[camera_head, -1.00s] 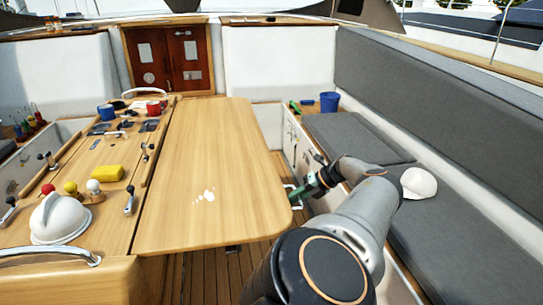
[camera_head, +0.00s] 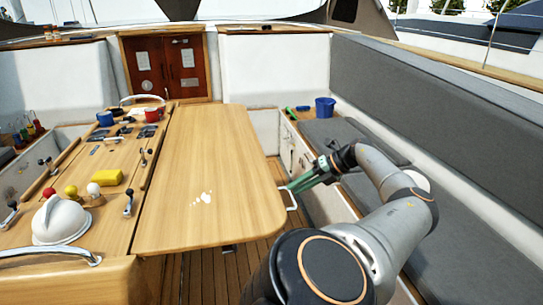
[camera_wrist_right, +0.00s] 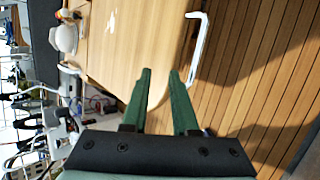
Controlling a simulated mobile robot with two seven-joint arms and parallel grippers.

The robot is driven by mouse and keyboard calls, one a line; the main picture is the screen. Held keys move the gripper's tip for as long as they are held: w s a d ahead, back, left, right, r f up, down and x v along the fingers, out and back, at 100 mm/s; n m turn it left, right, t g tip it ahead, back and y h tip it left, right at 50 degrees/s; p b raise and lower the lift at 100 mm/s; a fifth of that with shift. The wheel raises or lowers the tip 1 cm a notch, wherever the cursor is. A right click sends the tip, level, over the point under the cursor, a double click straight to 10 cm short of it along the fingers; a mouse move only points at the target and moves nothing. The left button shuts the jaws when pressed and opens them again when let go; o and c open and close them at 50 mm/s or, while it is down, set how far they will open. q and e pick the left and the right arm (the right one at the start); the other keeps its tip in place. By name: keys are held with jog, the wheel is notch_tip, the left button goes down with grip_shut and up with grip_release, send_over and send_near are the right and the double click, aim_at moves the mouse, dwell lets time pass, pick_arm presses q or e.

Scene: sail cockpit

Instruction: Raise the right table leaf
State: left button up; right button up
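The right table leaf (camera_head: 215,170) is a broad wooden panel with a white mark, to the right of the middle console. It looks about level with the console top. A pale bar handle (camera_head: 291,199) stands at its right edge; it also shows in the right wrist view (camera_wrist_right: 197,48). My right gripper (camera_head: 287,187) has green fingers and is beside that edge, close to the handle. In the right wrist view the fingers (camera_wrist_right: 160,71) are apart with nothing between them, and the handle lies beyond the right finger. My left gripper is not in view.
The console holds a white dome (camera_head: 62,220), a yellow block (camera_head: 109,178), knobbed levers and cups. A grey cushioned bench (camera_head: 350,150) runs along the right, with a blue bucket (camera_head: 325,107) at its far end. Slatted floor (camera_head: 205,275) lies below the leaf.

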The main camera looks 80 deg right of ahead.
notch_tip(320, 180, up, 6)
jog(key=s+a, duration=0.2)
dwell(0.8)
dwell(0.6)
